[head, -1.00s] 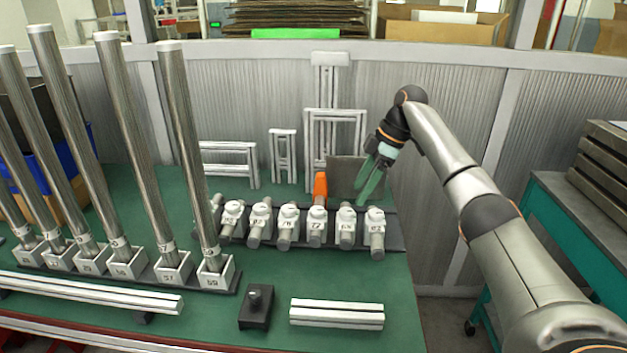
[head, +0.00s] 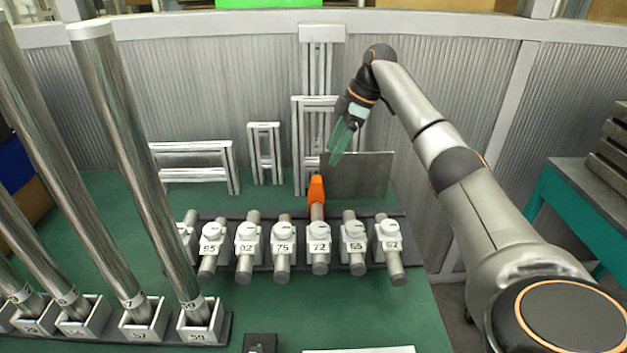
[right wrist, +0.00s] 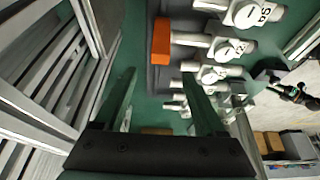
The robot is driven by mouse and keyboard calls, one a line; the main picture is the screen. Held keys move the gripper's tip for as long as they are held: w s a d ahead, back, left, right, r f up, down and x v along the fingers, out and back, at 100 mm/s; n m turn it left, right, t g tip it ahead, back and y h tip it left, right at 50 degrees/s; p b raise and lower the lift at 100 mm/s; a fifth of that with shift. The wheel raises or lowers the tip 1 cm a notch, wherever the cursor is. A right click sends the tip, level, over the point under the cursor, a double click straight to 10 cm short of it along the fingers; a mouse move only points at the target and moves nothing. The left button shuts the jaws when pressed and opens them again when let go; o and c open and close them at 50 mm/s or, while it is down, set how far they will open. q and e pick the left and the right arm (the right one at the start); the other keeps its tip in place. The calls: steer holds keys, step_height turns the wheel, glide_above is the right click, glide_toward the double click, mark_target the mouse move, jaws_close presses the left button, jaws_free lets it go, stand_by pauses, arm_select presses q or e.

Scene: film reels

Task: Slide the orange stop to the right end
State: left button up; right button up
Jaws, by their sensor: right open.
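The orange stop (head: 316,190) sits at the back of the dark rack (head: 400,236), behind the reel numbered 72 (head: 319,246). Reels 65 (head: 356,246) and 62 (head: 390,247) lie to its right. My right gripper (head: 338,148) is open and empty, in the air above and just right of the stop, fingers pointing down. In the right wrist view, the orange stop (right wrist: 161,42) shows beyond the gap between the open fingers (right wrist: 160,95), apart from them. My left gripper is not in view.
A grey plate (head: 362,174) stands behind the rack, right of the stop. White frames (head: 195,165) lean at the back wall. Tall metal tubes (head: 130,170) in numbered holders stand at the left. Green bench is clear right of the rack's front.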

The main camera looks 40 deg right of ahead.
mark_target(319, 178)
steer(key=b+x, duration=0.1)
steer(key=x, duration=1)
steer(key=shift+f, duration=0.1)
steer(key=shift+c, duration=0.2)
jaws_close()
stand_by(0.9)
